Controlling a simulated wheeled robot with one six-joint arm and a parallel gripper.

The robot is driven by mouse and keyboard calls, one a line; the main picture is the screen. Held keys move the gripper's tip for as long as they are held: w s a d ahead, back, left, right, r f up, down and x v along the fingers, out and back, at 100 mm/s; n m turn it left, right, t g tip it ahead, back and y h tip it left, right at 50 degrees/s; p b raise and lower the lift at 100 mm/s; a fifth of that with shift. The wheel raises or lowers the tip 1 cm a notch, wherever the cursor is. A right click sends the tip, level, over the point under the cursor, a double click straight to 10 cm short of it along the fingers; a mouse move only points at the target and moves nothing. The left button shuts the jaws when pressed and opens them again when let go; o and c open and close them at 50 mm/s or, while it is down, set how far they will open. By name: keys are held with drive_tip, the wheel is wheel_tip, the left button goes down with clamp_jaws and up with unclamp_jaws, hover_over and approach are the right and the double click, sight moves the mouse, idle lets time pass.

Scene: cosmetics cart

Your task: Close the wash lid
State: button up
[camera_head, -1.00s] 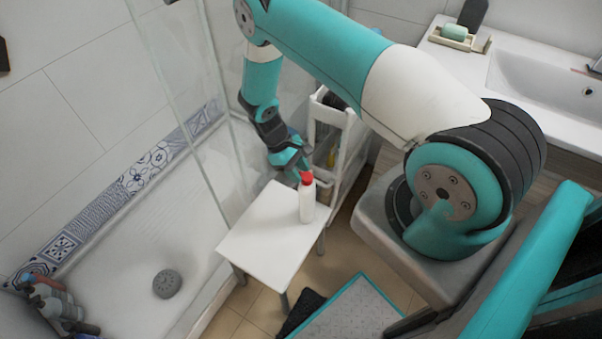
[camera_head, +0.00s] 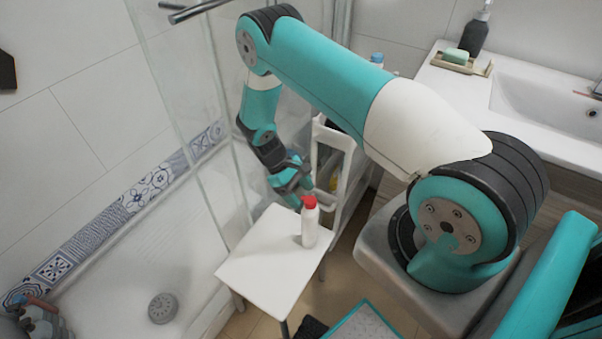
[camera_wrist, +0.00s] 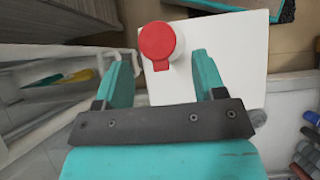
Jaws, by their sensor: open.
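The wash is a white bottle (camera_head: 310,229) standing upright near the back right edge of the white stool (camera_head: 262,275). Its red lid (camera_head: 309,202) is on top. In the wrist view the red lid (camera_wrist: 158,42) shows from above as a round disc with a small tab towards my gripper. Whether the lid is raised or pressed down I cannot tell. My gripper (camera_head: 298,196) is beside the bottle's top, on its far left side.
A white cart (camera_head: 338,170) stands just behind the stool. The glass shower panel (camera_head: 205,140) is left of my arm. The washbasin counter (camera_head: 450,80) is at the right, with a soap dish and dark pump bottle. The stool's front is clear.

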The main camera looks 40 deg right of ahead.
wheel_tip(320, 180, up, 20)
drive_tip(key=shift+f, duration=0.2)
idle(0.5)
drive_tip(key=s+a+r+n+t+y+p, duration=0.1)
drive_tip(key=s+a+r+t+y, duration=0.15)
drive_tip(key=s+a+r, duration=0.4)
drive_tip(key=s+a+r+n+t+y+p, duration=0.1)
drive_tip(key=s+a+r+t, duration=0.25)
drive_tip(key=a+r, duration=0.6)
drive_tip(key=s+a+r+n+t+y, duration=0.1)
drive_tip(key=s+a+r+y, duration=0.2)
drive_tip(key=s+r, duration=0.4)
drive_tip(key=shift+s+a+p, duration=0.2)
drive_tip(key=shift+s+p, duration=0.15)
drive_tip(key=shift+s, duration=0.35)
